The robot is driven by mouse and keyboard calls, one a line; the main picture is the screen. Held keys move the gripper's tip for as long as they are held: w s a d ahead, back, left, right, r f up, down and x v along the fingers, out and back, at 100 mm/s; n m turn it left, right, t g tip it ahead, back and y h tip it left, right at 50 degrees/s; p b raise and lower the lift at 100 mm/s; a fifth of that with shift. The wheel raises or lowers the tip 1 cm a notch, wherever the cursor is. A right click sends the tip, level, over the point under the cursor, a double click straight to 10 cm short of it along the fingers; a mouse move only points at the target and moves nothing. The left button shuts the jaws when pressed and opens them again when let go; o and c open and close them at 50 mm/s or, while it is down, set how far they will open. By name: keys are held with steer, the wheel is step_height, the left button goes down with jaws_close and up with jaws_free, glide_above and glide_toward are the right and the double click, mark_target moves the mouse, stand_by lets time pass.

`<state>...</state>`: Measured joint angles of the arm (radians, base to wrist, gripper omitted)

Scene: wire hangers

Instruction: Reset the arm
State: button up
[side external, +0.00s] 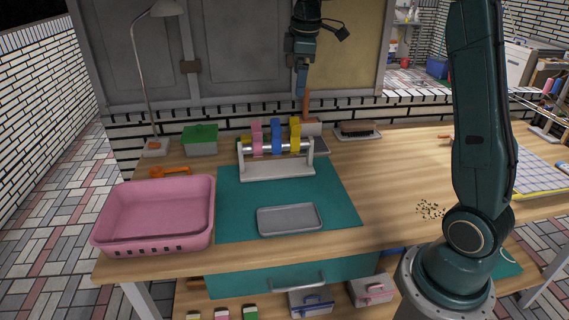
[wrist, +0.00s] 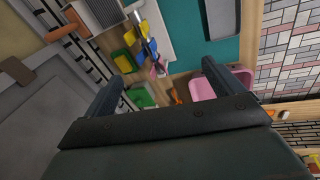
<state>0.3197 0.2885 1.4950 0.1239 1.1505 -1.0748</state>
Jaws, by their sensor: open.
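My gripper (side external: 302,82) is raised above and behind the rack, pointing down. In the wrist view its two dark fingers (wrist: 162,70) stand wide apart with nothing between them. The rack (side external: 277,174) is a pale base with a metal bar, standing on the teal mat. Pink, blue and yellow pieces (side external: 275,134) hang on the bar; they also show in the wrist view (wrist: 143,30), apart from the fingers. A grey tray (side external: 289,219) lies empty on the mat in front of the rack.
A pink bin (side external: 155,215) stands at the left front. A green-lidded box (side external: 200,140), an orange tool (side external: 170,171) and a lamp (side external: 147,70) are at the back left. A brown upright handle (side external: 306,104) is behind the rack. The wooden table (side external: 390,175) right of the mat has clear room.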

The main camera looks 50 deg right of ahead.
steer(key=s+a+r+m+t, duration=0.1)
steer(key=s+a+r+m, duration=0.15)
steer(key=s+a, duration=0.4)
steer(key=s+a+f+m+t, duration=0.1)
steer(key=s+a, duration=0.2)
steer(key=s, duration=0.4)
steer(key=s+a+f+m, duration=0.2)
steer(key=s+a, duration=0.2)
steer(key=s, duration=0.3)
steer(key=s+a+f+m+t+y, duration=0.1)
steer(key=s+a+f, duration=0.1)
steer(key=s, duration=0.5)
steer(key=shift+a+m+t, duration=0.3)
steer(key=shift+a+m, duration=0.05)
steer(key=shift+a, duration=0.35)
